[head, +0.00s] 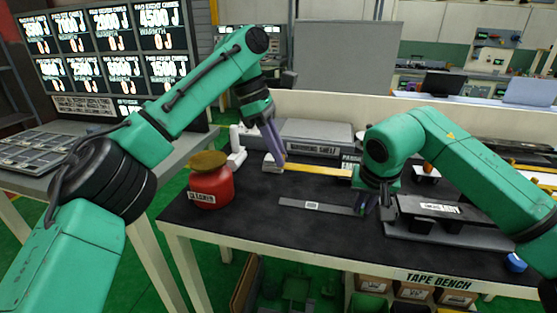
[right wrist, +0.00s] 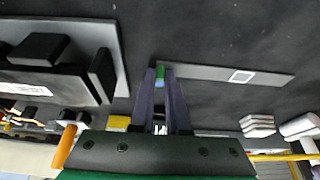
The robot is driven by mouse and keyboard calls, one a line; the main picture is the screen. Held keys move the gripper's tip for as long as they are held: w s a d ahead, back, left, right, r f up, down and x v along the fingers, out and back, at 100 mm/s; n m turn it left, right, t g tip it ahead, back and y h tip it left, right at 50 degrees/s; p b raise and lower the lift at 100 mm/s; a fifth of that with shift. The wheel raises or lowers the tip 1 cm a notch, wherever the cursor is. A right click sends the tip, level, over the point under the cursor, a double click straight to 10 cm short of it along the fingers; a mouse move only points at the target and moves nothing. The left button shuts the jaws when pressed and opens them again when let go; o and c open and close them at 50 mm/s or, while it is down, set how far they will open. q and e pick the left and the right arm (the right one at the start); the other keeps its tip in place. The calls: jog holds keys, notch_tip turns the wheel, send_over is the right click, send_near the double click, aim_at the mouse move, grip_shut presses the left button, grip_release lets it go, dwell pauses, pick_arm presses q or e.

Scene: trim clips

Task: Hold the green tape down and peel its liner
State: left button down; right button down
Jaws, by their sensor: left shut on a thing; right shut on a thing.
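A flat grey strip (head: 318,206) with a white square label lies on the dark bench; it also shows in the right wrist view (right wrist: 205,73). My right gripper (head: 363,208) is at the strip's right end. In the right wrist view its fingers (right wrist: 160,80) are shut on a small green piece (right wrist: 160,71), likely the green tape's end, with blue below it. I cannot tell tape from liner. My left gripper (head: 278,160) is apart from this strip, pointing down beside the left end of a yellow strip (head: 318,170). It is shut, but what it holds is unclear.
A red jar (head: 212,188) with a brownish top stands at the bench's left. A black device on a grey plate (head: 430,229) lies right of my right gripper, close by. A grey shelf (head: 315,132) and a white stand (head: 237,147) are behind.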

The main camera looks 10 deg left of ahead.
jog(key=c, duration=0.8)
grip_release()
jog(key=shift+c, duration=0.2)
